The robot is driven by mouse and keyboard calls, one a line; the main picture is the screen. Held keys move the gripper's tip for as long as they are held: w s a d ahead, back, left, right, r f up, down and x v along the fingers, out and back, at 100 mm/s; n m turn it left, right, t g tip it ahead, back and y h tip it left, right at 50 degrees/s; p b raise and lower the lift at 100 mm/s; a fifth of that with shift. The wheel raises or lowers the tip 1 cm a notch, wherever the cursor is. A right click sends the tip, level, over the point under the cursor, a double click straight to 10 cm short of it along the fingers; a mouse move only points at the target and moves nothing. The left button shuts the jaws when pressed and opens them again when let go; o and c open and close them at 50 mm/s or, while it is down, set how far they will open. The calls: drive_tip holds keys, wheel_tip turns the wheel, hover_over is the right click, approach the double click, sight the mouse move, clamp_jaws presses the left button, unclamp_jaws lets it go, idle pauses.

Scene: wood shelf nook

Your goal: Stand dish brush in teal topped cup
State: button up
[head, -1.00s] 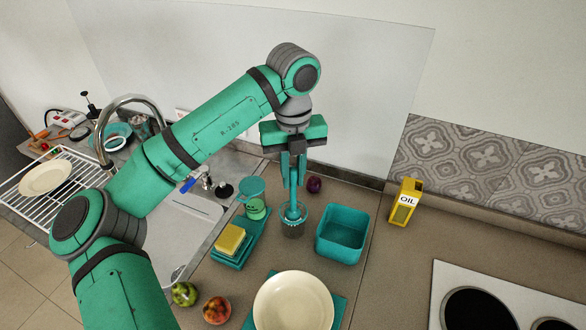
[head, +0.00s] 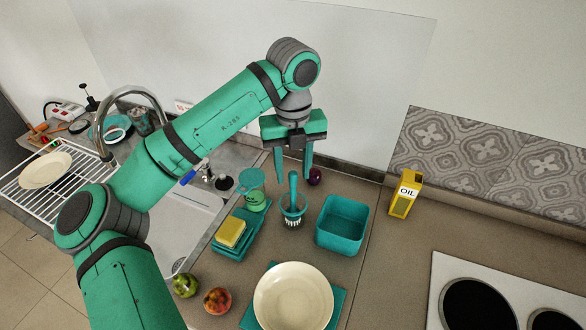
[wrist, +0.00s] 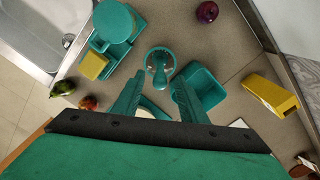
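The teal dish brush (head: 293,187) stands upright in the teal topped cup (head: 285,206), its handle pointing up and its bristles low inside the clear lower part. In the wrist view the brush (wrist: 159,73) shows end-on inside the teal rim of the cup (wrist: 149,59). My gripper (head: 293,178) is open above the cup, with its fingers apart on either side of the handle's upper end.
A teal bin (head: 342,224) stands right of the cup. A sponge (head: 230,232) on a teal tray and a green container (head: 254,199) stand left. A plate (head: 293,297), an apple (head: 217,300) and a pear (head: 186,285) are in front. An onion (head: 315,176) is behind; an oil can (head: 405,194) is right.

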wheel_tip(320, 180, up, 11)
drive_tip(key=shift+f, duration=0.15)
idle(1.1)
